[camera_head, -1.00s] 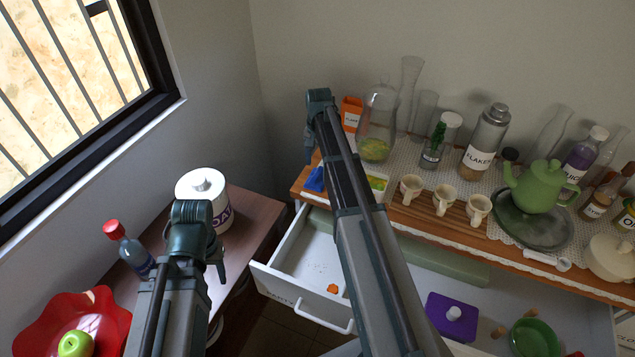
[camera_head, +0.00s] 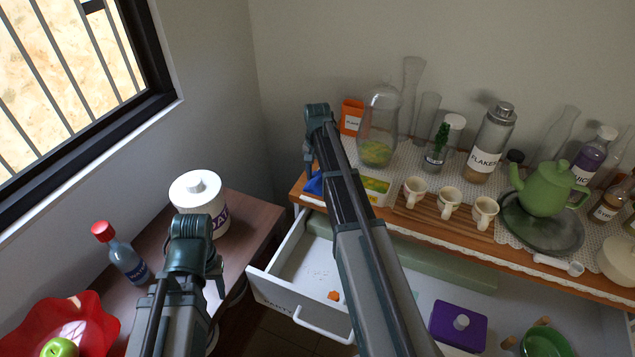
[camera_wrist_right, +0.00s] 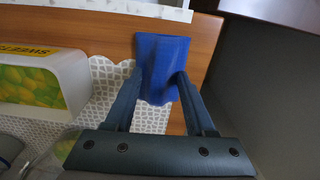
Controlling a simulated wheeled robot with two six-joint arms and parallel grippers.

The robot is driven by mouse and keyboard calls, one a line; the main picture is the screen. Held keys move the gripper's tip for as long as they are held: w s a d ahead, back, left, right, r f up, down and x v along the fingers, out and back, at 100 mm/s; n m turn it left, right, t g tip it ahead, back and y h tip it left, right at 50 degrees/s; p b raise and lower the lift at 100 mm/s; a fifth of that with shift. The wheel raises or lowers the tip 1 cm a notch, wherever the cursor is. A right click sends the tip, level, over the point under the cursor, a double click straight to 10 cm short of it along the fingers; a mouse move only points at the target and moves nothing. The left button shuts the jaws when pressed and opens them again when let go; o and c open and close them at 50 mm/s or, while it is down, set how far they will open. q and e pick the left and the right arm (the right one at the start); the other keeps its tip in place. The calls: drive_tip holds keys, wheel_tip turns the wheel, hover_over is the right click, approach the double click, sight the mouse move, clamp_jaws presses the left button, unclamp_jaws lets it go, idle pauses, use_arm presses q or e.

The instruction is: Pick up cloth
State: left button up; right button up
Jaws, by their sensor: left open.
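The cloth is a small blue piece (camera_head: 314,185) on the left end of the wooden sideboard, partly hidden behind my right arm in the head view. In the right wrist view the cloth (camera_wrist_right: 162,60) lies near the sideboard edge, partly over a patterned white lace runner. My right gripper (camera_head: 308,165) points down over it. In the wrist view its two fingers (camera_wrist_right: 158,72) stand apart on either side of the cloth; whether they press on it I cannot tell. My left gripper (camera_head: 219,285) is mostly hidden behind its own arm, above the gap beside the small table.
A yellow-green box (camera_head: 376,188) stands close beside the cloth, with a glass jar (camera_head: 379,125) and orange carton (camera_head: 352,117) behind. Cups (camera_head: 448,201) sit to the right. An open drawer (camera_head: 325,318) juts out below. A white canister (camera_head: 198,190) stands on the left table.

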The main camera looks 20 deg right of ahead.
sight(317, 174)
clamp_jaws()
wheel_tip(317, 174, up, 10)
drive_tip(key=p, duration=1)
